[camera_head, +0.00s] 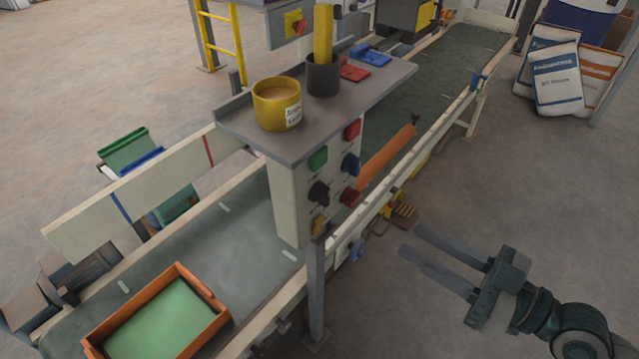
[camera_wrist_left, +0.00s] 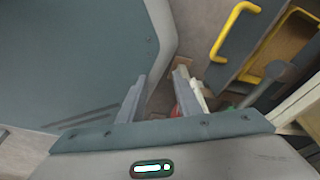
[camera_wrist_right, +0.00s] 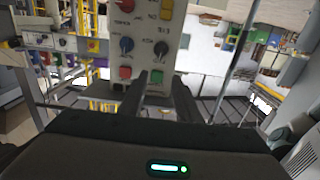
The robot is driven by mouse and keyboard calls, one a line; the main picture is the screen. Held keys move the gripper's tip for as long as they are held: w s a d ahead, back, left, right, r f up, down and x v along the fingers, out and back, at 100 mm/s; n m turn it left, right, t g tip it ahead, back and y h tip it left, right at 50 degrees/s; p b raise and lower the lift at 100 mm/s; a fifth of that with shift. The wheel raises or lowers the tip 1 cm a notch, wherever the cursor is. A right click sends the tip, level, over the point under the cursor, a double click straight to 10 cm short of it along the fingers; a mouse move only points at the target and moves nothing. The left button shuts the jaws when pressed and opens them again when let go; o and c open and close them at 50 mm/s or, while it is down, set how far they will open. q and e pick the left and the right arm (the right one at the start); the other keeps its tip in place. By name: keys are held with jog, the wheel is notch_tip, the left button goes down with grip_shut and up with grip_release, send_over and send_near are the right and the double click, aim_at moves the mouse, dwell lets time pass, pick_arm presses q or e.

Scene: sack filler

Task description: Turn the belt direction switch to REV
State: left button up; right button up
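The control panel (camera_head: 286,205) is the cream front of a post beside the belt. It carries a black knob (camera_head: 318,194) and a blue knob (camera_head: 351,165); I cannot read which is the direction switch. Both show upside down in the right wrist view, the blue knob (camera_wrist_right: 126,46) left and the black knob (camera_wrist_right: 161,48) right. My right gripper (camera_head: 408,240) is open, with a narrow gap and nothing between its fingers. It points at the panel from the right, apart from it. My left gripper (camera_wrist_left: 158,95) is open and empty, outside the head view.
Above the knobs are green (camera_head: 318,159) and red (camera_head: 352,129) buttons; below are a yellow piece (camera_head: 319,223) and a red button (camera_head: 350,197). A grey post (camera_head: 317,290) rises by the belt.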

aim_at(329, 191)
jog(key=shift+s+d, duration=0.1)
jog(key=shift+d, duration=0.05)
pick_arm(q)
jog(key=shift+s, duration=0.1)
pick_arm(e)
jog(key=shift+w+a, duration=0.2)
